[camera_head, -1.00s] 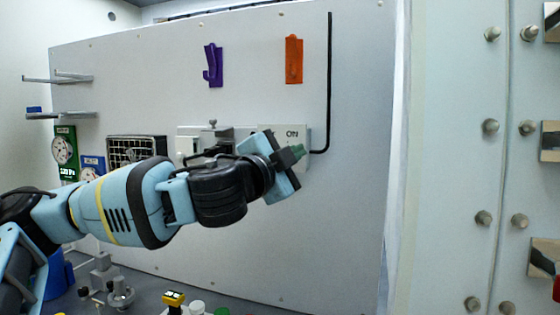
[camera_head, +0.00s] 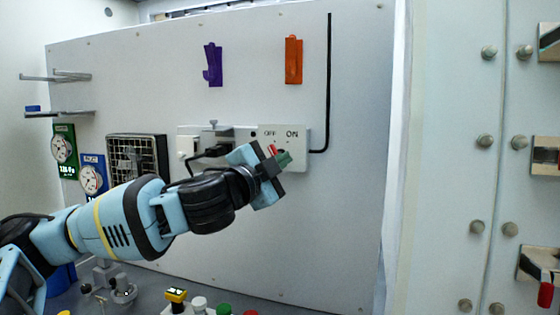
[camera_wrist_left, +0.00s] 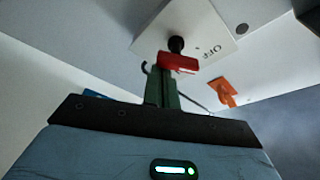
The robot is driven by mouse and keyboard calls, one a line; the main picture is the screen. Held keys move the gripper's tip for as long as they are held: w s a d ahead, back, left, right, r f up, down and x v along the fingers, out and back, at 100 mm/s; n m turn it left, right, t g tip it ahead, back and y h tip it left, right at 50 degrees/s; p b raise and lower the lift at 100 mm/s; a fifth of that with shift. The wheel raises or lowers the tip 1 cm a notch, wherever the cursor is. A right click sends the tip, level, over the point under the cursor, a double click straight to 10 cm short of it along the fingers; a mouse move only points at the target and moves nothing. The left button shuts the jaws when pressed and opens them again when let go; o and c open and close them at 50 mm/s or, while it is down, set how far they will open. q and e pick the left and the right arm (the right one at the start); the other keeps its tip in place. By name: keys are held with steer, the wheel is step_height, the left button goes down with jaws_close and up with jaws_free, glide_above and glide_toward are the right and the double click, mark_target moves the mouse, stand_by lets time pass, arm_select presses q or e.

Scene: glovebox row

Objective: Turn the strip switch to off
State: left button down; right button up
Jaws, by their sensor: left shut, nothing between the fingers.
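The white power strip (camera_head: 299,158) is fixed to the grey wall panel, with OFF and ON printed at its right end. The switch has a red lever (camera_head: 272,150), partly hidden behind my left gripper (camera_head: 284,158). In the left wrist view the red lever (camera_wrist_left: 178,62) sits on a black shaft against the white plate, near the OFF label. My left gripper's green fingers (camera_wrist_left: 162,90) are shut and empty, with their tips right by the lever. I cannot tell whether they touch it. My right gripper is out of view.
A black plug sits in the strip's left part, and a black cable (camera_head: 329,90) runs up from its right end. Purple (camera_head: 213,64) and orange (camera_head: 293,60) hooks hang above. A fan grille (camera_head: 137,150) and gauges are left. Small bench items stand below.

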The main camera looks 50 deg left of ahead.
arm_select(q)
steer(key=shift+a, duration=0.1)
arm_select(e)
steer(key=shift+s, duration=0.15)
arm_select(q)
steer(key=shift+s+a+f, duration=0.15)
steer(key=shift+f, duration=0.15)
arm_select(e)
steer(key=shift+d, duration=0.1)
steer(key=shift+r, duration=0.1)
arm_select(q)
steer(key=shift+s+a+m+g+p, duration=0.15)
steer(key=shift+a+m+g+p, duration=0.15)
steer(key=shift+m+p, duration=0.55)
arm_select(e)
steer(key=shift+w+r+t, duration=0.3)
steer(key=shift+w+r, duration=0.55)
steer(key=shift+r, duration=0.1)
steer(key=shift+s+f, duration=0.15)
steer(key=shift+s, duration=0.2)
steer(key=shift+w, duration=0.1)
arm_select(q)
steer(key=shift+f, duration=0.1)
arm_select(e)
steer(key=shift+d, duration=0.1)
